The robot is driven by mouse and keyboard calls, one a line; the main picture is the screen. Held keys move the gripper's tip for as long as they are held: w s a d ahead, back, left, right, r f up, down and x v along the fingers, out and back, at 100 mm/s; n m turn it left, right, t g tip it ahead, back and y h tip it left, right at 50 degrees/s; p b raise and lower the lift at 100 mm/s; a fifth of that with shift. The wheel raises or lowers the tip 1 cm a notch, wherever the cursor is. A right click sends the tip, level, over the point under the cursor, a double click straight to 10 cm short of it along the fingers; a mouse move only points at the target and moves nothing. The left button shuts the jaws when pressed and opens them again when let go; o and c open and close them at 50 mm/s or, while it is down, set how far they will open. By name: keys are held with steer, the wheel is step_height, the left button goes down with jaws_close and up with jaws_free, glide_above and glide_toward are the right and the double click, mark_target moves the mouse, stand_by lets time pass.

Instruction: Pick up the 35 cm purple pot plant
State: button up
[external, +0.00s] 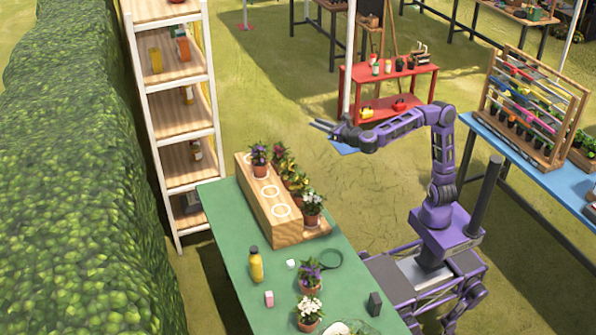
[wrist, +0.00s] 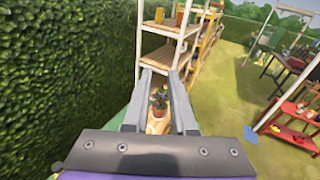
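A purple-flowered plant in a terracotta pot (external: 260,158) stands upright at the far end of the raised wooden block (external: 268,208) on the green table. A second purple-flowered pot plant (external: 310,276) stands lower, on the tabletop. My gripper (external: 321,126) is in the air to the right of the block, higher than its plants, fingers apart and empty.
Several other potted plants (external: 297,182) line the block's right side. A yellow bottle (external: 256,266), a white-flowered pot (external: 309,312) and small items stand on the green table (external: 228,220). A shelf (external: 187,163) and hedge (external: 70,180) border the left.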

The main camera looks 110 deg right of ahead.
steer(key=s+a+r+m+g+h, duration=0.2)
steer(key=s+m+g, duration=0.2)
steer(key=m, duration=0.1)
steer(key=w+a+f+n+t+b, duration=0.1)
steer(key=w+a+f+n+t, duration=0.3)
steer(key=n, duration=0.7)
steer(key=w+a+f+n+t, duration=0.2)
steer(key=w+f+n+t, duration=0.35)
steer(key=n, duration=0.55)
steer(key=n+g+y+b, duration=0.1)
steer(key=n+y+b, duration=0.2)
steer(key=n+y, duration=2.35)
glide_toward(309, 282)
steer(key=w+a+n+h, duration=0.1)
steer(key=w+n+h, duration=0.1)
steer(key=w+a+n+h+b, duration=0.1)
steer(key=w+a+n+h, duration=0.1)
steer(key=w, duration=0.1)
steer(key=w+a+n+h, duration=0.2)
steer(key=n, duration=0.1)
steer(key=shift+w+a+h, duration=0.25)
steer(key=shift+h, duration=0.1)
